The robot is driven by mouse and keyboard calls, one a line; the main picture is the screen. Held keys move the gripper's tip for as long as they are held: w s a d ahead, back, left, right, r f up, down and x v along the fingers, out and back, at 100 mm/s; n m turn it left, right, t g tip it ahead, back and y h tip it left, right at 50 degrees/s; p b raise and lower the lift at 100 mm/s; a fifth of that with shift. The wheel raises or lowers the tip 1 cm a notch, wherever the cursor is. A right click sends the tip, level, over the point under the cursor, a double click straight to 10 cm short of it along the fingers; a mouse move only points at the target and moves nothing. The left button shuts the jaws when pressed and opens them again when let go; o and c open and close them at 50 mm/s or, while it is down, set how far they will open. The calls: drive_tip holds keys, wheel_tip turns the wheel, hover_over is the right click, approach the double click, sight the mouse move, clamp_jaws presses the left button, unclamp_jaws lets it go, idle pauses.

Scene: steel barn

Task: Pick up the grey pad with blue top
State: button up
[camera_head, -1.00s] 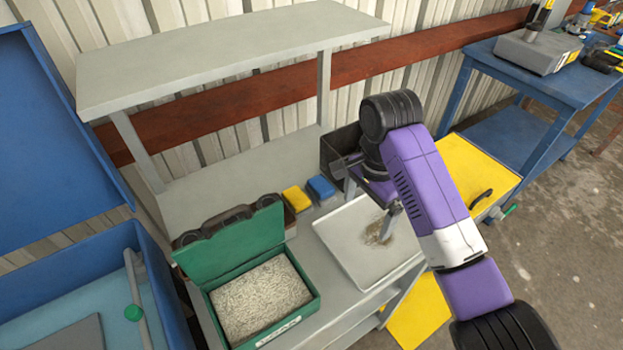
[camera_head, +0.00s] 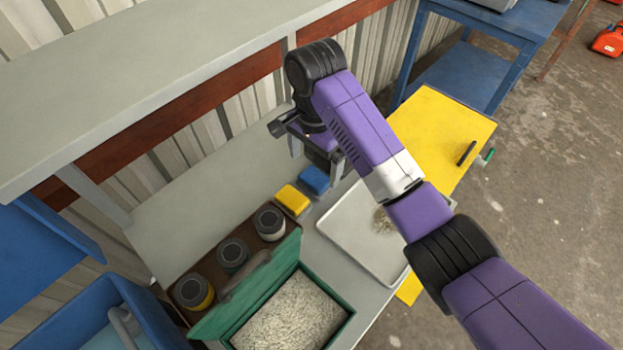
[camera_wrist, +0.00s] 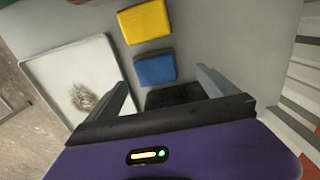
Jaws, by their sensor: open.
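The grey pad with the blue top (camera_head: 314,180) lies on the grey bench, just right of a yellow-topped pad. In the wrist view the blue pad (camera_wrist: 155,70) lies ahead of my gripper, below the yellow pad (camera_wrist: 144,21). My gripper (camera_head: 316,157) is open and empty, with its fingers beside and behind the blue pad in the head view. In the wrist view the gripper (camera_wrist: 164,88) has its two fingers apart, with a dark object (camera_wrist: 175,95) showing between them. I cannot tell the exact height of the fingers above the bench.
A white tray (camera_head: 346,237) with a brown stain lies right of the pads. A green box (camera_head: 345,330) of pale pellets and a brown holder with jars (camera_head: 233,252) stand at the front left. A raised grey shelf (camera_head: 150,75) overhangs the back. A yellow panel (camera_head: 440,140) is at right.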

sight(316, 176)
drive_tip(key=shift+s+d+f+p, duration=0.1)
drive_tip(key=shift+d+f+p, duration=0.1)
drive_tip(key=shift+f, duration=1.15)
drive_tip(key=shift+s+d+f+p, duration=0.1)
drive_tip(key=shift+f+p, duration=0.1)
drive_tip(key=shift+f, duration=1.15)
drive_tip(key=c, duration=1.5)
drive_tip(key=shift+o, duration=0.2)
drive_tip(key=shift+r, duration=0.15)
wheel_tip(316, 176, up, 3)
drive_tip(key=shift+s+r+b, duration=0.15)
drive_tip(key=shift+b, duration=0.2)
drive_tip(key=s+d+p, duration=0.2)
drive_tip(key=s+d, duration=0.1)
drive_tip(key=s, duration=0.1)
drive_tip(key=s+d+p, duration=0.3)
drive_tip(key=s+d, duration=0.1)
drive_tip(key=s+d+p, duration=0.2)
drive_tip(key=s+d, duration=0.1)
drive_tip(key=s, duration=0.1)
drive_tip(key=shift+s+d+r+p, duration=0.1)
drive_tip(key=shift+s+d+p, duration=0.15)
drive_tip(key=shift+s+p, duration=0.15)
drive_tip(key=shift+s+d, duration=0.35)
drive_tip(key=shift+s, duration=0.1)
